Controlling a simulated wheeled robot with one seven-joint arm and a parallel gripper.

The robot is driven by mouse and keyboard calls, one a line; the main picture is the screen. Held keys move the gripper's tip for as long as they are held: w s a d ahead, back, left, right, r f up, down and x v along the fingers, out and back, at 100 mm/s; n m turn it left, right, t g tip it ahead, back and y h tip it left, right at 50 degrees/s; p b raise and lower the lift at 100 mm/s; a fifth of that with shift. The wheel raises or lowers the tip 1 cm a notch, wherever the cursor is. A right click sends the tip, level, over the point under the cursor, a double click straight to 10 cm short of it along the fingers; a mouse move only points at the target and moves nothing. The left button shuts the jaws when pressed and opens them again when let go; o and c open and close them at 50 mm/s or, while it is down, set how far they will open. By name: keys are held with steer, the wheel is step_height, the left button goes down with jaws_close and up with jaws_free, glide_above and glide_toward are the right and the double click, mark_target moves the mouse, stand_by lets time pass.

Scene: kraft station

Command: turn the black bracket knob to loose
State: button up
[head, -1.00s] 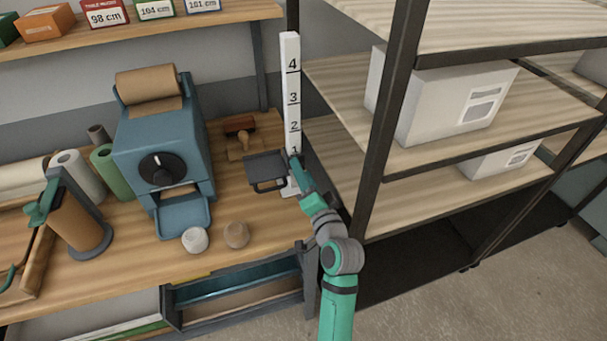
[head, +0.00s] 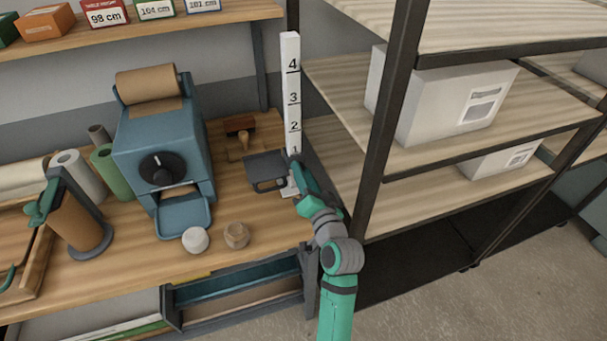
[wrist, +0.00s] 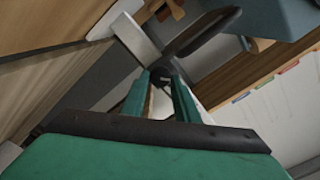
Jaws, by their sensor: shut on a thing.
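The black bracket (head: 265,168) sticks out to the left from the low end of a white upright post (head: 292,95) marked 1 to 4. My gripper (head: 295,165) is at the post's right side, level with the bracket near mark 1. In the wrist view, the green fingers of my gripper (wrist: 163,88) are shut on the small black knob (wrist: 160,74), which shows only between the fingertips. The bracket plate (wrist: 203,30) shows beyond it. In the head view my gripper hides the knob. Which way the knob is set cannot be seen.
A metal rack (head: 385,130) with wooden shelves and white boxes stands close to the right of my arm. A blue dispenser (head: 162,150), a wooden stamp (head: 241,130) and two small round objects stand on the bench left of the bracket.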

steer(key=shift+a+n, duration=0.1)
steer(key=shift+n, duration=4.7)
steer(key=o, duration=1)
steer(key=shift+o, duration=0.2)
steer(key=shift+s, duration=0.1)
steer(key=v, duration=1)
steer(key=shift+s, duration=0.3)
steer(key=shift+o, duration=0.2)
steer(key=shift+r, duration=0.1)
